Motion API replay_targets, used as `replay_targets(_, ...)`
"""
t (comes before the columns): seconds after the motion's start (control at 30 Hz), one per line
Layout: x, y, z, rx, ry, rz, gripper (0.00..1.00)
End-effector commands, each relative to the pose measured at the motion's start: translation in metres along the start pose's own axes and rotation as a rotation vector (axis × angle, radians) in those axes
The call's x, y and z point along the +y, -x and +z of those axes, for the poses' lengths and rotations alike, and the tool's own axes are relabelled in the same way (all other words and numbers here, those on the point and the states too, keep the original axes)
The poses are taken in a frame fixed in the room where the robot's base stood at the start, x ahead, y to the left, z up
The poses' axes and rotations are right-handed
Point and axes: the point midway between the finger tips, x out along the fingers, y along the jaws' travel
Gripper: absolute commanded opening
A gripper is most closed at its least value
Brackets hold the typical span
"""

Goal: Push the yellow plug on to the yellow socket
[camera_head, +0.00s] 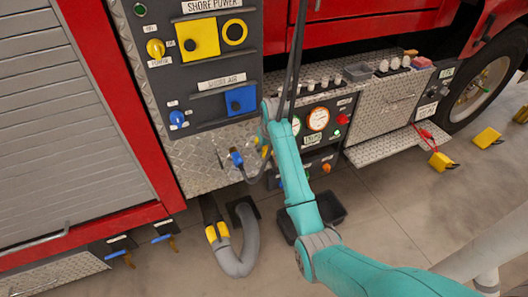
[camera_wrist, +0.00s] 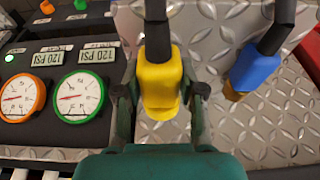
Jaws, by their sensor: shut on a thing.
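The yellow plug (camera_wrist: 159,82) with its black cable is between my gripper's fingers (camera_wrist: 162,92) in the wrist view, and my gripper is shut on it. In the head view the yellow plug (camera_head: 265,151) shows only as a small patch, partly hidden by my gripper. On the dark panel under the SHORE POWER label are a yellow ring with a dark centre, which looks like the yellow socket (camera_head: 244,31), and a yellow square plate (camera_head: 206,28) to its left. My gripper is below this panel, apart from the socket.
A blue plug (camera_head: 237,158) hangs close to the left of my gripper in the head view; it shows at right in the wrist view (camera_wrist: 255,67). A blue square cover (camera_head: 240,99) sits below the yellow socket. Gauges (camera_head: 318,119) are to the right. Dark cables run upward.

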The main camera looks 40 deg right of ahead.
Motion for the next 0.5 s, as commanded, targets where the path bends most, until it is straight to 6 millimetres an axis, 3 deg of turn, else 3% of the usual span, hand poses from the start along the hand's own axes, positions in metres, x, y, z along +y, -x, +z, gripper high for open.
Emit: replay_targets(0.5, 0.0, 0.027, -0.008, 0.003, 0.0, 0.0, 0.09)
